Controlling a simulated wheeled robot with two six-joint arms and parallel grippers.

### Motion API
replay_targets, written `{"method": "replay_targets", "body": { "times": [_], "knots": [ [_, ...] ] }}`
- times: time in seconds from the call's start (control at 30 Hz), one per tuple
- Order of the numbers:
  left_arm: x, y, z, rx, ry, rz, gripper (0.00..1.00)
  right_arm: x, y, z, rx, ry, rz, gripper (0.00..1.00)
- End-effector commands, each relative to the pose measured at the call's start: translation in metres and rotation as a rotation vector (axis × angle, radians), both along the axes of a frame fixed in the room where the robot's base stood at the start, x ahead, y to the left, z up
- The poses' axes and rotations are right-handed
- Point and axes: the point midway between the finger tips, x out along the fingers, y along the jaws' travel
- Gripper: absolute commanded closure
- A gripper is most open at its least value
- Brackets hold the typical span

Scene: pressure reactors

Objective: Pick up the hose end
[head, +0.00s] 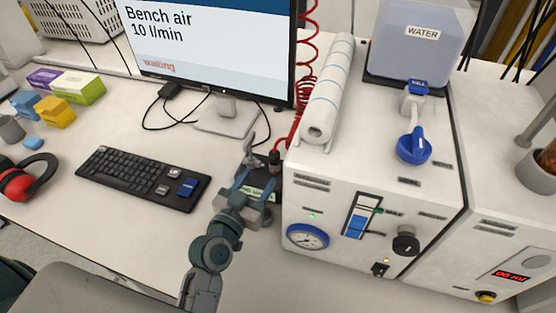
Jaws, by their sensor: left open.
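A red coiled hose (302,85) hangs down between the monitor and the white cabinet. Its lower end, a dark fitting with red above it (275,158), points down at the cabinet's left edge. The fitting meets or stands just behind a small dark block with a pale green label (262,181). My left gripper (256,183) is open, with its blue-grey fingers around or in front of this block, just below the hose end. I cannot tell whether the fingers touch the block or hose end. My right gripper is not in view.
The white cabinet (330,250) with a gauge (307,237) and knob (405,243) stands close on the right. The monitor (215,45) is behind, the keyboard (142,178) to the left. A paper roll (329,90) lies on the cabinet.

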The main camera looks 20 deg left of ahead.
Motion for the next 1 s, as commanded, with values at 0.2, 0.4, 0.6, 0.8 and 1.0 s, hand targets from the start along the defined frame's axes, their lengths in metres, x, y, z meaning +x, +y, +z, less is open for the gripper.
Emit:
{"method": "replay_targets", "body": {
  "times": [0.2,0.4,0.6,0.8,1.0],
  "knots": [
    [0.034,-0.006,0.004,0.0,0.0,-0.001,0.49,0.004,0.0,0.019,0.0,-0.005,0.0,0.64],
    [0.052,-0.009,0.002,0.0,0.0,0.0,0.49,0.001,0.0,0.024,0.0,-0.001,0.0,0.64],
    [0.073,-0.012,-0.002,-0.002,0.001,-0.001,0.49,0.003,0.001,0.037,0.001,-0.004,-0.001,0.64],
    [0.098,-0.016,-0.006,-0.001,0.0,-0.001,0.49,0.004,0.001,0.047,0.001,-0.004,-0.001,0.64],
    [0.102,-0.016,-0.009,0.0,0.001,0.0,0.49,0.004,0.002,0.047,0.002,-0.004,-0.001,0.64]
  ]
}}
